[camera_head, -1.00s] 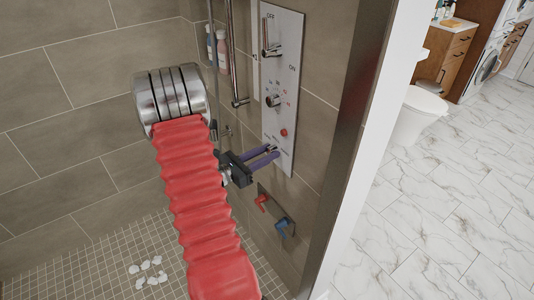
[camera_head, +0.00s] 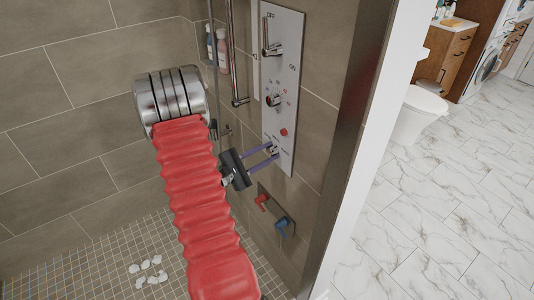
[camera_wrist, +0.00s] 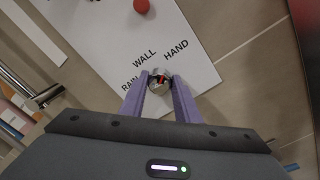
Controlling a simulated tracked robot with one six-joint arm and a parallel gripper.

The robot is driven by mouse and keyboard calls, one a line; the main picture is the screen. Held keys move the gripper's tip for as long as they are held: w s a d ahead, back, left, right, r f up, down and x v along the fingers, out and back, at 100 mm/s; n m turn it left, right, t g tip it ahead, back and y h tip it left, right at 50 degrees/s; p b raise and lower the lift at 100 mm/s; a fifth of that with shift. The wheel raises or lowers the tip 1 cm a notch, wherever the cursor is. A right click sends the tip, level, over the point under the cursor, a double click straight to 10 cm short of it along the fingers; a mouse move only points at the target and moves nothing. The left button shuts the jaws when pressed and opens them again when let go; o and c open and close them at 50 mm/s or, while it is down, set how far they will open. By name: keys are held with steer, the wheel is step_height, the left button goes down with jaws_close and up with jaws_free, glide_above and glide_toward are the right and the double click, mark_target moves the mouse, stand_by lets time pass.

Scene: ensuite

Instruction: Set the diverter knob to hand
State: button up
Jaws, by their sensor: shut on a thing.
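The diverter knob (camera_wrist: 159,77) is a small round metal knob with a red mark, low on the white panel (camera_head: 285,60). The words RAIN, WALL and HAND are printed around it, with HAND at the upper right in the wrist view. I cannot tell for sure which word the mark points at. My gripper (camera_wrist: 160,83) is shut on the knob, one purple finger on each side. In the head view my gripper (camera_head: 273,151) reaches the panel's lower end, and the fingers partly hide the knob (camera_head: 271,149).
A red button (camera_head: 284,132) sits just above the knob, with a smaller lever knob (camera_head: 274,100) and an ON/OFF lever (camera_head: 270,48) higher up. Red (camera_head: 262,201) and blue (camera_head: 282,223) valve handles are below. A metal-edged wall end (camera_head: 350,130) stands to the right.

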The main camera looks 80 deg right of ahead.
steer(key=shift+s+a+f+m, duration=0.1)
steer(key=shift+m, duration=0.4)
steer(key=o, duration=1)
steer(key=shift+o, duration=0.2)
steer(key=shift+w, duration=0.2)
steer(key=v, duration=1.3)
steer(key=shift+w+a, duration=0.15)
steer(key=shift+a, duration=0.15)
